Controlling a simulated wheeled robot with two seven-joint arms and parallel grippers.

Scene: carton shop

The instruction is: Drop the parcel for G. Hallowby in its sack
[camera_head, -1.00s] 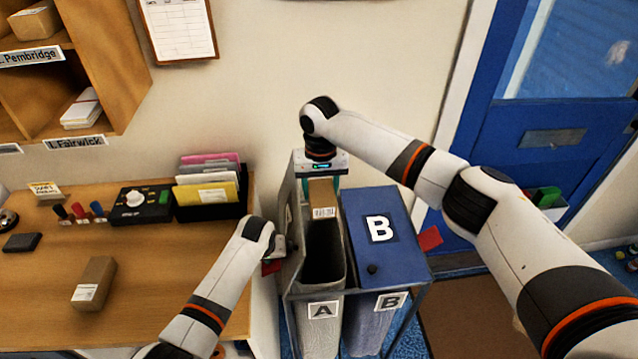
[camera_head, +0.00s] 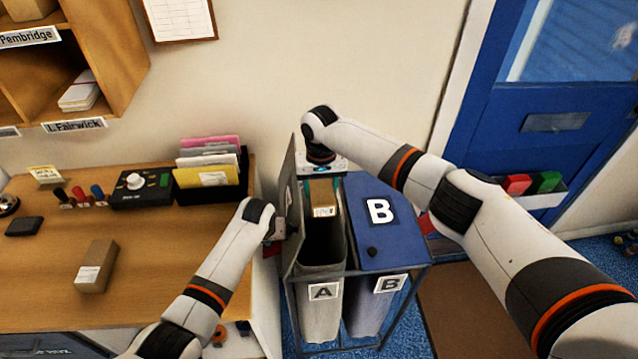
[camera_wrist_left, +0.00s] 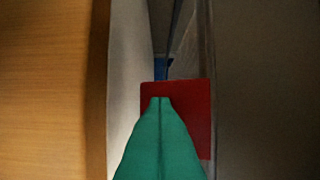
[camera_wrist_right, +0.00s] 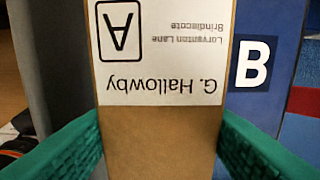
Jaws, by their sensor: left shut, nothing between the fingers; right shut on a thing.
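The brown parcel (camera_head: 323,192) hangs upright at the back of sack A's open mouth. In the right wrist view its label (camera_wrist_right: 160,50) reads G. Hallowby, with a boxed A. My right gripper (camera_wrist_right: 160,145) is shut on the parcel, with green fingers on either side. Sack A (camera_head: 318,315) is grey, and its lid (camera_head: 290,190) stands raised on the left. My left gripper (camera_wrist_left: 160,103) is shut and empty beside the raised lid, in front of a red tab (camera_wrist_left: 182,110). I cannot tell whether it touches the tab.
Sack B, under a shut blue lid (camera_head: 385,240), stands right beside sack A in the same frame. The desk (camera_head: 150,290) on the left holds another brown parcel (camera_head: 96,267), a folder rack (camera_head: 212,185) and a black device (camera_head: 142,190). A blue door is at right.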

